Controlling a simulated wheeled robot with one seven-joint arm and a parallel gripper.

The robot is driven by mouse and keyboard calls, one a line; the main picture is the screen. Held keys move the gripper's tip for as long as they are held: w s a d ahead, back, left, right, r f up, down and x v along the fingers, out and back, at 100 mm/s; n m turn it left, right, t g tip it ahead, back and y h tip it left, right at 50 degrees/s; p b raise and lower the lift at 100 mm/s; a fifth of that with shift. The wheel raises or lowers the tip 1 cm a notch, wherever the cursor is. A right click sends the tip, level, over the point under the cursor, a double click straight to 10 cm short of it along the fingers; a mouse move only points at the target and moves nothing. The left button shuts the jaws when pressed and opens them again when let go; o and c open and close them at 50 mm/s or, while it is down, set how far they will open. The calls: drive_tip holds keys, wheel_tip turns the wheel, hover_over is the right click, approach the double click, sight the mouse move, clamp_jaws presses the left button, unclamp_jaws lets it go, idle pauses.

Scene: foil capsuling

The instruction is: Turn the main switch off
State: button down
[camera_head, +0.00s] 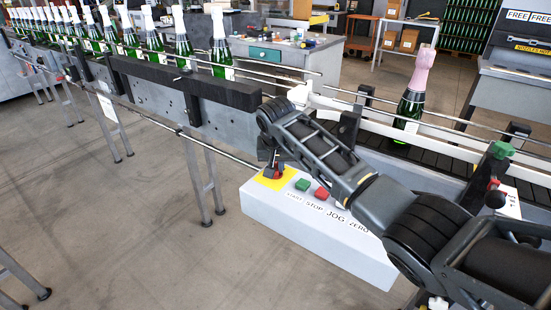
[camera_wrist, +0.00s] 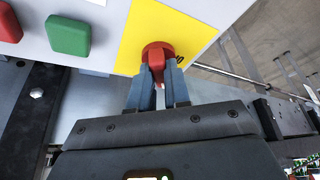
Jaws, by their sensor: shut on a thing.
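The main switch is a red rotary knob (camera_wrist: 157,58) on a yellow plate (camera_wrist: 185,32), seen in the wrist view. My gripper (camera_wrist: 158,85) has its two fingers on either side of the knob's grip and is shut on it. In the head view my gripper (camera_head: 274,165) points down at the yellow plate (camera_head: 276,178) on the left end of a white control box (camera_head: 330,232). A little red of the knob (camera_head: 280,174) shows there beside the fingers; the rest is hidden. The knob's marked position cannot be read.
A green button (camera_head: 303,184) and a red button (camera_head: 321,193) sit right of the plate, above labels START, STOP, JOG, ZERO. Behind is a conveyor with rails (camera_head: 300,88) and a pink-capped bottle (camera_head: 412,98). Several white-capped bottles stand at left. Floor in front is clear.

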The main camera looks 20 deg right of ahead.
drive_tip(key=n+y, duration=0.1)
drive_tip(key=n, duration=0.1)
drive_tip(key=n+y+p, duration=0.1)
drive_tip(key=n, duration=0.2)
drive_tip(key=shift+d+n, duration=0.2)
drive_tip(key=shift+n, duration=0.1)
drive_tip(key=n+y, duration=0.1)
drive_tip(key=n, duration=0.1)
drive_tip(key=n+y+b, duration=0.1)
drive_tip(key=n, duration=0.2)
drive_tip(key=shift+d+g+b, duration=0.1)
drive_tip(key=shift+g+b, duration=0.2)
drive_tip(key=shift+n, duration=0.3)
drive_tip(key=c, duration=1.1)
unclamp_jaws()
drive_tip(key=shift+r, duration=0.1)
drive_tip(key=v, duration=0.7)
drive_tip(key=shift+s+d+r, duration=0.1)
drive_tip(key=shift+d+r, duration=0.05)
drive_tip(key=shift+r, duration=0.15)
